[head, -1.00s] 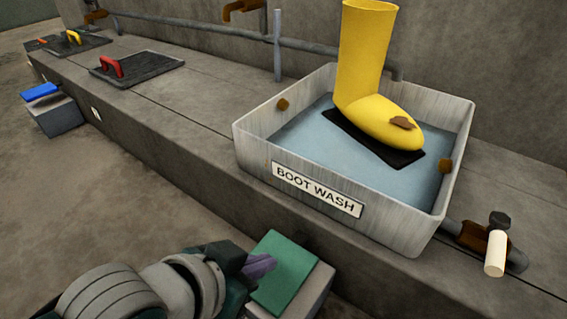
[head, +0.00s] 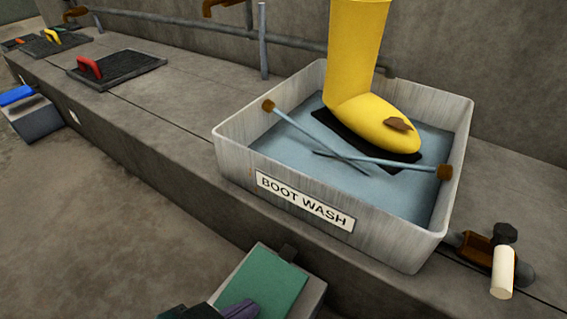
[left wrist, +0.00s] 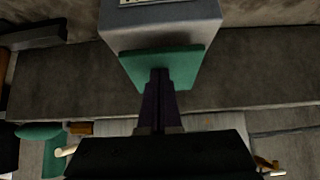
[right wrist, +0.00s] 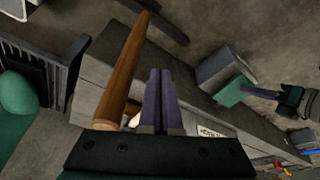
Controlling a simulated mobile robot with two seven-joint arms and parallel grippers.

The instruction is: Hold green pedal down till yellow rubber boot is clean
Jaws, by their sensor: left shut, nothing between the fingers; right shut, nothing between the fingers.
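The yellow rubber boot (head: 355,60) stands on a black mat in the wash basin (head: 228,148) labelled "BOOT WASH". A brown dirt patch (head: 397,124) is on its toe. Two thin water jets run from brown nozzles into the basin. The green pedal (head: 262,285) sits on a grey box below the basin. My left gripper (head: 240,308) is shut and empty, its purple fingertips on the pedal's plate. The left wrist view shows these fingertips (left wrist: 160,74) against the pedal (left wrist: 185,66). My right gripper (right wrist: 160,74) is shut and empty, away from the pedal (right wrist: 232,91).
A tap with a white handle (head: 502,272) is right of the basin. Black boards with red (head: 89,68) and yellow (head: 53,37) handles lie along the ledge. A blue pedal (head: 15,95) is at the far left. A brown pole (right wrist: 125,70) is beside my right fingers.

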